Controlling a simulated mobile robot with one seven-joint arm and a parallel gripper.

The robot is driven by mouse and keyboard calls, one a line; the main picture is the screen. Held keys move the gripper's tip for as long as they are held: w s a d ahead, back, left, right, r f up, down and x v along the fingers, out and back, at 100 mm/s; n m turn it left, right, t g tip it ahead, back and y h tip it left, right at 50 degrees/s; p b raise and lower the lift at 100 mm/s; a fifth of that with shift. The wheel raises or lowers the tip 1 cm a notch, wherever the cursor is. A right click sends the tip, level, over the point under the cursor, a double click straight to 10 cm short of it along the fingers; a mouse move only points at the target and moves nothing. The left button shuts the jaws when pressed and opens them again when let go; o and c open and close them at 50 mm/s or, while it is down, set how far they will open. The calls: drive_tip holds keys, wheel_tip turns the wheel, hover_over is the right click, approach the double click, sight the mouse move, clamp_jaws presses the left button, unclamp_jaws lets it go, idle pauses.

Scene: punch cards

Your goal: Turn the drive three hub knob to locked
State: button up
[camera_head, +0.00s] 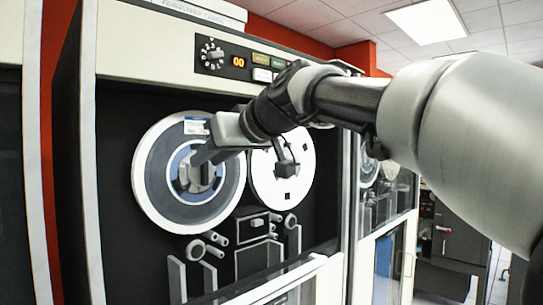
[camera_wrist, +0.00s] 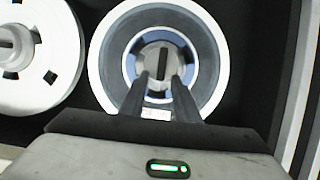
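The hub knob (camera_head: 203,178) sits in the middle of the left tape reel (camera_head: 150,180), inside a blue ring. In the wrist view the knob (camera_wrist: 162,52) is a pale disc with a dark upright bar across its middle. My gripper (camera_head: 196,166) reaches in front of this hub from the right. Its two dark fingers (camera_wrist: 161,82) are apart, with nothing held between them. They point at the knob, one towards each side of the bar. I cannot tell whether they touch it. No locked mark is readable.
A second reel (camera_head: 298,165) with its own hub knob stands close to the right. A panel (camera_head: 240,60) with a dial and an orange "00" display is above. Rollers and guides (camera_head: 205,250) are below. Another drive cabinet (camera_head: 385,195) stands further right.

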sight(211, 172)
clamp_jaws()
drive_tip(key=shift+w+d+f, duration=0.1)
drive_tip(key=m+g+y+b, duration=0.1)
drive_tip(key=m, duration=0.2)
drive_tip(key=w+d+f+m+g+y+b, duration=0.1)
drive_tip(key=m+y+b, duration=0.1)
drive_tip(key=m, duration=0.1)
drive_tip(key=w+d+f+m+g+y+b, duration=0.1)
drive_tip(key=m, duration=0.2)
drive_tip(key=shift+w+f+y+b, duration=0.1)
drive_tip(key=shift+f+y+b, duration=0.05)
drive_tip(key=shift+y+b, duration=0.25)
drive_tip(key=m+y+b, duration=0.1)
drive_tip(key=m, duration=0.1)
drive_tip(key=f+m+y+b, duration=0.1)
drive_tip(key=m, duration=0.1)
drive_tip(key=shift+w+b, duration=0.1)
drive_tip(key=shift+b, duration=0.25)
drive_tip(key=shift+m, duration=0.4)
